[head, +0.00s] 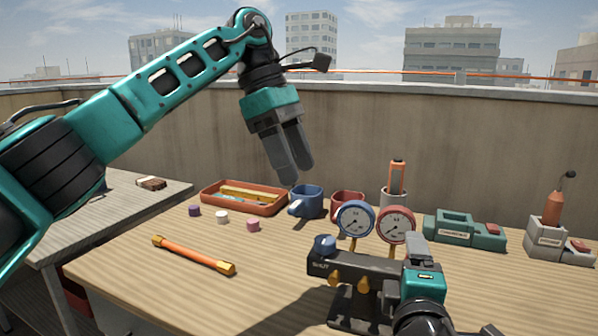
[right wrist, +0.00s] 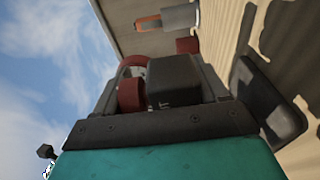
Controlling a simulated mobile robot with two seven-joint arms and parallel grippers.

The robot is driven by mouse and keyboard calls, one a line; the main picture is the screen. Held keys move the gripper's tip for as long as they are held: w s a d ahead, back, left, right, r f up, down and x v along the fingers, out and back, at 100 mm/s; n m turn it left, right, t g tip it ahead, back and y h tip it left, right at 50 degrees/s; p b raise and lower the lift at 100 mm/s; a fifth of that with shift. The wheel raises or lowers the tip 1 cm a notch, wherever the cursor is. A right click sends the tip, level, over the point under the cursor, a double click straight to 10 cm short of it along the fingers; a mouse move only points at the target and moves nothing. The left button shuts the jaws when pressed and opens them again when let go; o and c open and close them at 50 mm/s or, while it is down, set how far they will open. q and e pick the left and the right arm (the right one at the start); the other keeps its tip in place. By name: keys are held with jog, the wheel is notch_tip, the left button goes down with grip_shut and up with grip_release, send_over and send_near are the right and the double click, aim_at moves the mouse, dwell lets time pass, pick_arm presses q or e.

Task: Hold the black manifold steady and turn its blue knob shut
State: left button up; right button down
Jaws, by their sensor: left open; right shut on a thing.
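The black manifold (head: 345,262) stands at the front right of the wooden table, with a blue gauge (head: 355,219) and a red gauge (head: 396,224) on top. Its blue knob (head: 325,243) is on the left end, above a "SHUT" marking. My right gripper (head: 418,258) is shut on the manifold's right end. In the right wrist view the manifold (right wrist: 172,80) sits between the fingers, beside a red knob (right wrist: 131,94). My left gripper (head: 297,173) is open and empty, pointing down, in the air above and behind the blue knob, touching nothing.
A blue mug (head: 306,202), a red mug (head: 347,204) and a terracotta tray (head: 243,206) stand behind. An orange rod (head: 193,255) and small caps (head: 222,217) lie left. Green (head: 463,229) and grey (head: 546,240) holders stand right.

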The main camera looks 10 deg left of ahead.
jog(key=shift+f, duration=0.15)
grip_release()
dwell(0.4)
jog(key=s+a+p, duration=0.1)
jog(key=s, duration=0.8)
jog(key=shift+p, duration=0.35)
